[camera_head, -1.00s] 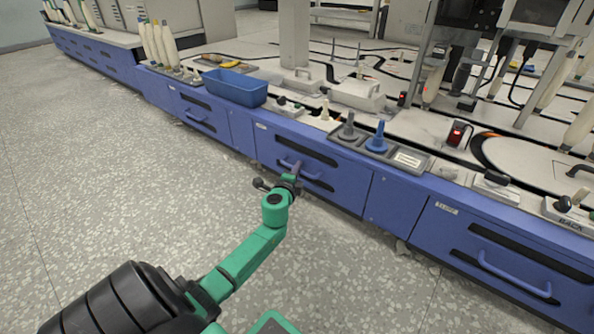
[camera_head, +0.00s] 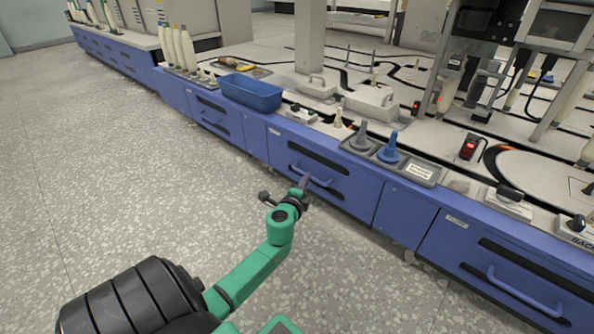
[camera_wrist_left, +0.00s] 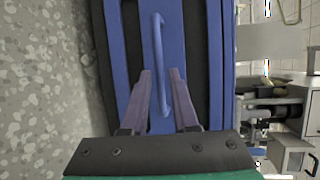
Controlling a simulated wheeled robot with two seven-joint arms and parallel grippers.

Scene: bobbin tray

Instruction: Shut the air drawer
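The middle blue drawer (camera_head: 345,189) has a black slot and a blue bar handle (camera_head: 324,183); its small label is too small to read. Its front looks about flush with the cabinet. My left gripper (camera_head: 307,178) is in front of this handle. In the left wrist view, the two purple-grey fingers of the left gripper (camera_wrist_left: 162,82) are apart. The handle (camera_wrist_left: 158,45) appears in the gap between them, running lengthwise up the picture. Whether the fingers touch it, I cannot tell. My right gripper is not in view.
A drawer labelled FLUFF (camera_head: 500,270) is at the right, another drawer (camera_head: 212,120) at the left. On the top stand a blue bin (camera_head: 250,93) and a grey tray (camera_head: 415,172) with grey and blue pegs. The speckled floor (camera_head: 130,190) in front is clear.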

